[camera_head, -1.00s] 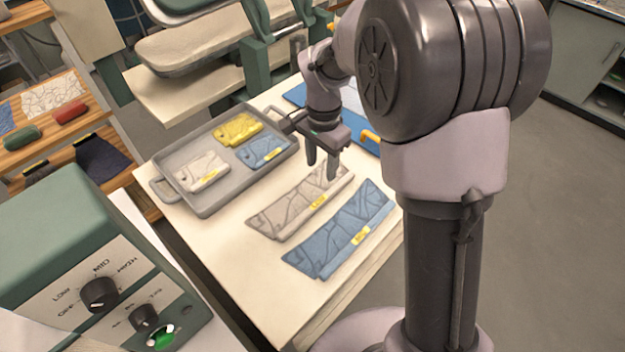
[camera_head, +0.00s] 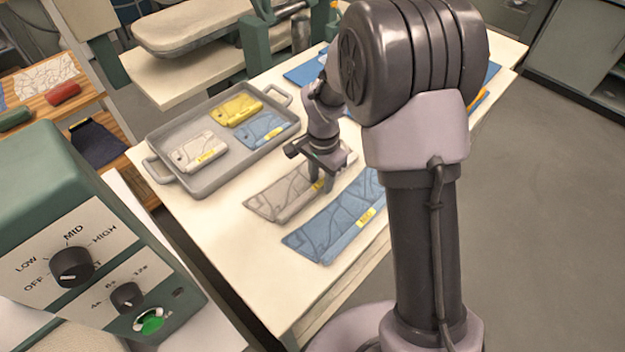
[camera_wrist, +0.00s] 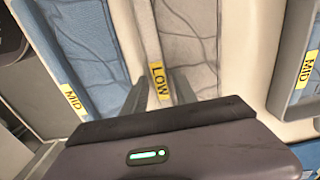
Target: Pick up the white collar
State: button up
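The white collar (camera_head: 272,204) is a long, pale grey-white piece with dark crease lines, lying flat on the cream table. It carries a yellow LOW tag (camera_wrist: 158,82). My gripper (camera_head: 322,188) points down over the collar, near its tag. In the wrist view, my two fingers (camera_wrist: 158,92) are apart on either side of the LOW tag, over the collar (camera_wrist: 192,35). Nothing is seen held between them. I cannot tell whether the fingertips touch the cloth. The gripper hides part of the collar in the head view.
A blue collar (camera_head: 318,236) with a MID tag lies alongside, in front. A grey tray (camera_head: 190,188) behind holds white, yellow and blue pieces. A pressing machine (camera_head: 195,22) stands at the back. A green control box (camera_head: 60,190) is at the lower left. The table's front left is clear.

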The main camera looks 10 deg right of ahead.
grip_shut()
